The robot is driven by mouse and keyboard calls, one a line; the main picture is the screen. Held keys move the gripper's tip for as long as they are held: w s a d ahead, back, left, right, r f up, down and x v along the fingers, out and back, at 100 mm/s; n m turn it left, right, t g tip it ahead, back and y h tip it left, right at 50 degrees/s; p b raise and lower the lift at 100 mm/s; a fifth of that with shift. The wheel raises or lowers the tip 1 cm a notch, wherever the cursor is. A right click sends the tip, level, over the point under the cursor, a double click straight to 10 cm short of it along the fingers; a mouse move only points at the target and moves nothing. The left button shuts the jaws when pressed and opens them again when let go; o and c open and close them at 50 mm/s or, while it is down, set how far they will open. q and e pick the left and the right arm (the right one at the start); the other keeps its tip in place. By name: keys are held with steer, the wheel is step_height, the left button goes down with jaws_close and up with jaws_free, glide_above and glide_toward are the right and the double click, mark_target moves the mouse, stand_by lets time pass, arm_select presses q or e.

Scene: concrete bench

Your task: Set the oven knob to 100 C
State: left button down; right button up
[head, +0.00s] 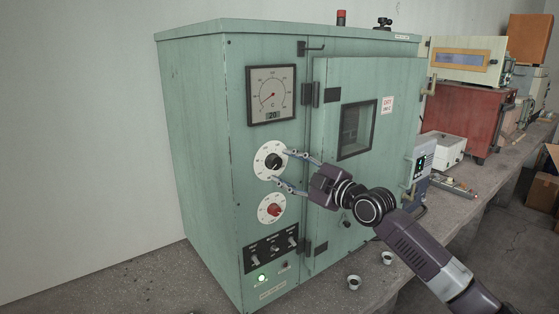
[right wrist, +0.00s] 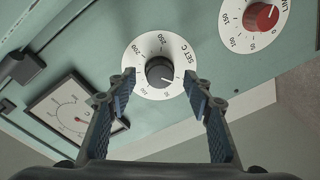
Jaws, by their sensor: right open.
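The teal oven (head: 240,215) stands on the bench. Its black set knob (head: 274,161) sits in a round white dial marked SET C; it also shows in the right wrist view (right wrist: 159,70). I can read 200 and 250 on that dial, but not the knob's exact setting. My right gripper (head: 283,166) is open in front of the dial, one finger to each side of the black knob. In the right wrist view, the open fingers (right wrist: 160,80) have a clear gap between them. The left gripper is in neither view.
A red LIMIT knob (head: 275,210) sits below the set knob. The gauge (head: 271,95) above reads 20. A switch panel (head: 271,249) with a lit green lamp is lower down. The oven door (head: 400,115) looks shut. Two small cups (head: 354,282) stand on the bench in front.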

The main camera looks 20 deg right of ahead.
steer(key=shift+p+x, duration=0.3)
steer(key=shift+x, duration=0.95)
steer(key=c, duration=1.2)
steer(key=shift+o, duration=0.2)
